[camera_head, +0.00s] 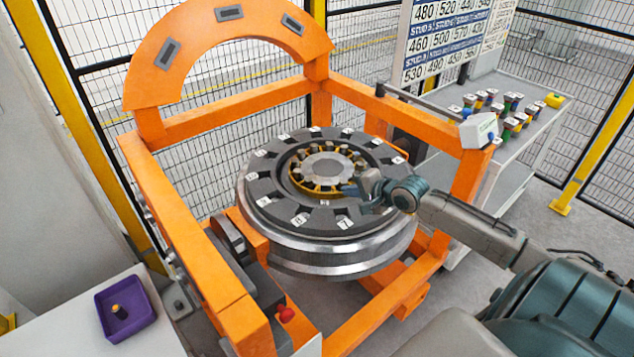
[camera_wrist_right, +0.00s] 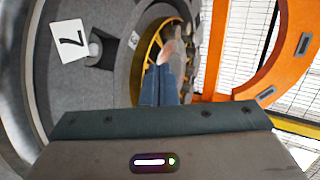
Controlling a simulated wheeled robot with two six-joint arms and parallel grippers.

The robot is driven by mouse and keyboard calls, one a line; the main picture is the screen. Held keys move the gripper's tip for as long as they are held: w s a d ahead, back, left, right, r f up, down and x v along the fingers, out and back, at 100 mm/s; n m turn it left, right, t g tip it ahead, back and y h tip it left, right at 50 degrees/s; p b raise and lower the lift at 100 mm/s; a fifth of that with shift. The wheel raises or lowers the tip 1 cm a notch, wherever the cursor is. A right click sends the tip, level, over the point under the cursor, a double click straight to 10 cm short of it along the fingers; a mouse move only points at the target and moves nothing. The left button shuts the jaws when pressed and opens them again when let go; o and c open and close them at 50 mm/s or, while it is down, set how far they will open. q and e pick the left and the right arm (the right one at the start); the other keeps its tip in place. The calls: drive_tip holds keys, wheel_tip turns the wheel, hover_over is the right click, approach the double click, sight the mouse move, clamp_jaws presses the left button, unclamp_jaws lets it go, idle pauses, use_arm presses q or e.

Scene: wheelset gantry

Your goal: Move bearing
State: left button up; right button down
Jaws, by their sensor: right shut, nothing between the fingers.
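The wheelset's round grey wheel (camera_head: 262,187) lies flat in the orange gantry, with numbered white tags around its ring. At its centre sits a yellow ring (camera_head: 325,188) with dark pieces around a grey hub (camera_head: 326,169), which I take for the bearing. My right gripper (camera_head: 352,189) is at the right edge of this ring, shut and empty. In the right wrist view its blue fingers (camera_wrist_right: 160,84) are together beside the yellow ring (camera_wrist_right: 153,48). Whether they touch it I cannot tell. My left gripper is not in view.
The orange gantry (camera_head: 212,118) surrounds the wheel. A purple tray (camera_head: 142,301) holding a small dark and yellow piece is at front left. A grey bench (camera_head: 545,130) at right holds several coloured cylinders. A number board (camera_head: 446,40) and mesh fence stand behind.

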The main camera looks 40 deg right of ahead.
sight(312, 183)
drive_tip(key=x, duration=0.3)
drive_tip(key=shift+w+a, duration=0.15)
drive_tip(key=shift+w, duration=0.05)
drive_tip(key=p+x, duration=0.1)
drive_tip(key=x, duration=0.3)
drive_tip(key=shift+w+p, duration=0.25)
drive_tip(key=shift+p, duration=0.1)
drive_tip(key=w, duration=0.1)
drive_tip(key=w+p, duration=0.1)
drive_tip(key=w, duration=0.1)
drive_tip(key=shift+a+f+p, duration=0.2)
drive_tip(key=shift+a+p, duration=0.1)
drive_tip(key=shift+a, duration=0.05)
drive_tip(key=shift+w+a+f, duration=0.1)
drive_tip(key=shift+w+f, duration=0.05)
drive_tip(key=shift+w, duration=0.55)
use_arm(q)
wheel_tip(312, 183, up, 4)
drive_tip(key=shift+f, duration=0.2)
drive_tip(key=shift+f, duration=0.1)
